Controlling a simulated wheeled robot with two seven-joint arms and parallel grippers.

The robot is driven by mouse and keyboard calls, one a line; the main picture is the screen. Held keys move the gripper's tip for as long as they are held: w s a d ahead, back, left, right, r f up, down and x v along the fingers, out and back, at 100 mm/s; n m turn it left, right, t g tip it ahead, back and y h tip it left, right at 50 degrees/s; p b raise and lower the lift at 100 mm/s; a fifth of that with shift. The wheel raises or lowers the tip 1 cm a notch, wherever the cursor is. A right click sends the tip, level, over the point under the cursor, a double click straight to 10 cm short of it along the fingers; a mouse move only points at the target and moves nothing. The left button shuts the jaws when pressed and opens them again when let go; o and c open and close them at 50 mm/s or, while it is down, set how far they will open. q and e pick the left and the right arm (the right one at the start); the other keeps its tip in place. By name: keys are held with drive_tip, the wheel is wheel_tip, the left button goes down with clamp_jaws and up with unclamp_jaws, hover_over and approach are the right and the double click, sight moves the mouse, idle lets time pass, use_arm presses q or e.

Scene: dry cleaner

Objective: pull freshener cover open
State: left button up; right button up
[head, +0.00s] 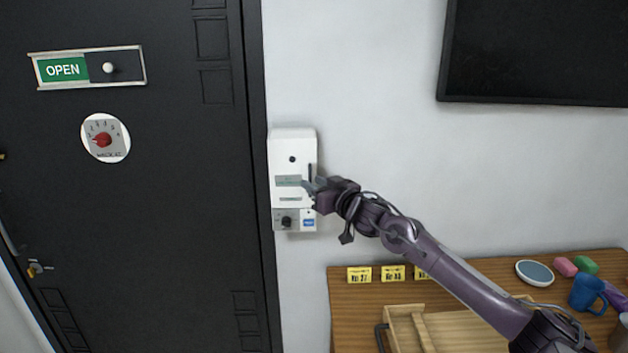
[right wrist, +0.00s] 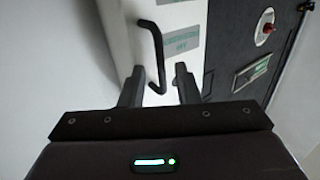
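The freshener is a white box fixed to the wall beside the black door. Its white front cover (head: 290,145) looks closed and has a dark handle (head: 310,171) along its right edge. A knob panel (head: 287,221) sits at its bottom. My right gripper (head: 308,187) is at the right edge of the cover, by the handle's lower end. In the right wrist view the right gripper (right wrist: 158,80) is open, with the lower end of the bent handle (right wrist: 156,45) showing between its fingers. Whether a finger touches it I cannot tell. My left gripper is not in view.
The black door (head: 190,200) with an OPEN slider (head: 88,68) and a red dial (head: 103,139) is left of the freshener. A wooden table (head: 350,305) holds a wooden tray (head: 404,312), yellow tags (head: 393,273) and a blue mug (head: 584,295). A dark screen (head: 540,55) hangs upper right.

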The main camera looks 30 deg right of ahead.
drive_tip(key=shift+w+a, duration=0.1)
drive_tip(key=shift+w, duration=0.3)
clamp_jaws()
